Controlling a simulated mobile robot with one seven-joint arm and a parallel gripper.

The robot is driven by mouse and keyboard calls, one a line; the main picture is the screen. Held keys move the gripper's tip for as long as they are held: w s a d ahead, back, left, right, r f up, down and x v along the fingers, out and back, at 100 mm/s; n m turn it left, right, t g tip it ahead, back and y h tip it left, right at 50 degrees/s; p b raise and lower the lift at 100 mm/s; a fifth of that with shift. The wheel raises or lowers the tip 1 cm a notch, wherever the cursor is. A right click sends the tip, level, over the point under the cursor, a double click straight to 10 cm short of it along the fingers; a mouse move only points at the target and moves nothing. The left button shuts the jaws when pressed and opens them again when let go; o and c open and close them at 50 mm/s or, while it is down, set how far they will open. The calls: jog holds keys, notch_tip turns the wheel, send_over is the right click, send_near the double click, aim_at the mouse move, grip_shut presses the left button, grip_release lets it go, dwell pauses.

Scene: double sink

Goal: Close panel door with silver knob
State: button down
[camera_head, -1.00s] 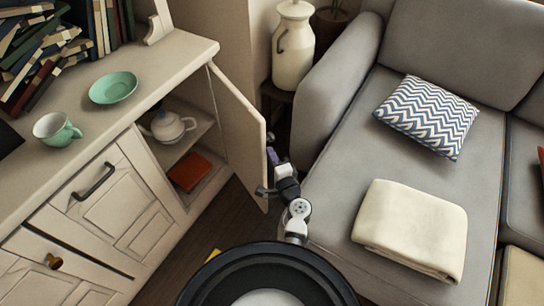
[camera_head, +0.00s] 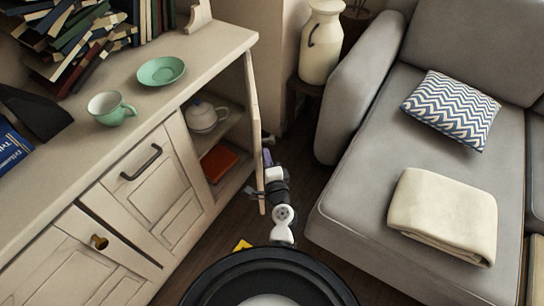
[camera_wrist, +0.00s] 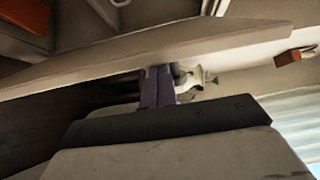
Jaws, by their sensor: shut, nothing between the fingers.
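The panel door (camera_head: 252,120) stands open at the right end of the cream cabinet, seen nearly edge-on in the head view. It crosses the wrist view as a pale slab (camera_wrist: 150,52). A small silver knob (camera_wrist: 212,80) seems to show beside my fingers in the wrist view; in the head view it is too small to be sure. My gripper (camera_head: 267,158) is on the door's outer, right side, close to its free edge. Its purple fingers (camera_wrist: 157,84) are shut and empty, reaching up to the door's face. I cannot tell whether they touch it.
The open compartment holds a white teapot (camera_head: 204,117) and a red book (camera_head: 219,162). A grey sofa (camera_head: 340,215) stands to the right, with narrow dark floor between. A yellow item (camera_head: 242,245) lies on the floor. A cream jug (camera_head: 321,42) stands behind.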

jog(key=w+a+m+h+p, duration=0.1)
jog(key=a+p, duration=0.7)
jog(key=a, duration=1.3)
jog(key=shift+w+h, duration=0.6)
jog(key=shift+w, duration=0.55)
